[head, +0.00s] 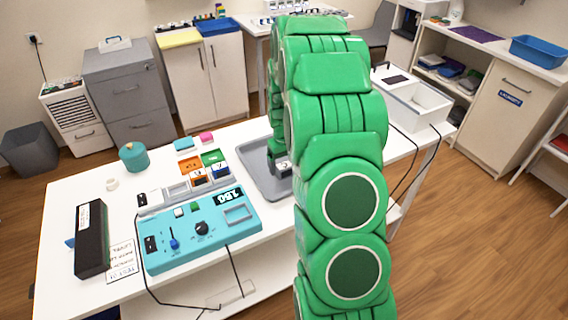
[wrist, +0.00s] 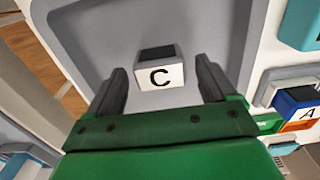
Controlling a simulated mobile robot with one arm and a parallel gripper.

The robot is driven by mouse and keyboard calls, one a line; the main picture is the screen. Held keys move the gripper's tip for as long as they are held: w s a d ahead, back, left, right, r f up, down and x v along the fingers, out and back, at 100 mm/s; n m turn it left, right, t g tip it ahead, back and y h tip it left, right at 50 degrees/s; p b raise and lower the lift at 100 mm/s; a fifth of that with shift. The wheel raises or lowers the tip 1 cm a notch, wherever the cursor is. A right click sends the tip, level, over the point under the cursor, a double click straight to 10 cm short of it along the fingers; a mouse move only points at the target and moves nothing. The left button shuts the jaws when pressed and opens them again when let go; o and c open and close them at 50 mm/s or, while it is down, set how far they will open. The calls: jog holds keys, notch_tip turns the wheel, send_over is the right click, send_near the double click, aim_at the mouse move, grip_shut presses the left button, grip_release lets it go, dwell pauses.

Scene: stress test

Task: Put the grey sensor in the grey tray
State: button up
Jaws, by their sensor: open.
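The grey tray (head: 254,168) lies on the white table, right of the teal device, and fills much of the wrist view (wrist: 95,40). A small block with a dark grey top and a white face marked C (wrist: 159,75), apparently the grey sensor, rests on the tray floor. In the head view it shows as a small pale patch (head: 284,166) under my gripper (head: 278,152). In the wrist view my gripper (wrist: 161,66) is open, one finger on each side of the block, with gaps on both sides. My arm hides part of the tray in the head view.
A teal device (head: 200,235) with a display and cables stands left of the tray. Coloured blocks (head: 203,170) sit in a rack behind it. A black box (head: 92,238) and a teal pot (head: 133,156) are farther left. A white box (head: 412,100) stands right.

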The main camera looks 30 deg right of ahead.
aim_at(284, 165)
notch_tip(284, 165, up, 11)
jog(key=s+a+r, duration=0.8)
jog(key=s+a, duration=0.3)
jog(key=s, duration=0.6)
jog(key=s+a+r+g, duration=0.1)
jog(key=s+a, duration=0.3)
jog(key=s, duration=0.7)
jog(key=s+a+r, duration=0.3)
jog(key=s+a, duration=0.1)
jog(key=s, duration=0.7)
jog(key=shift+a+g, duration=0.25)
jog(key=shift+g, duration=0.15)
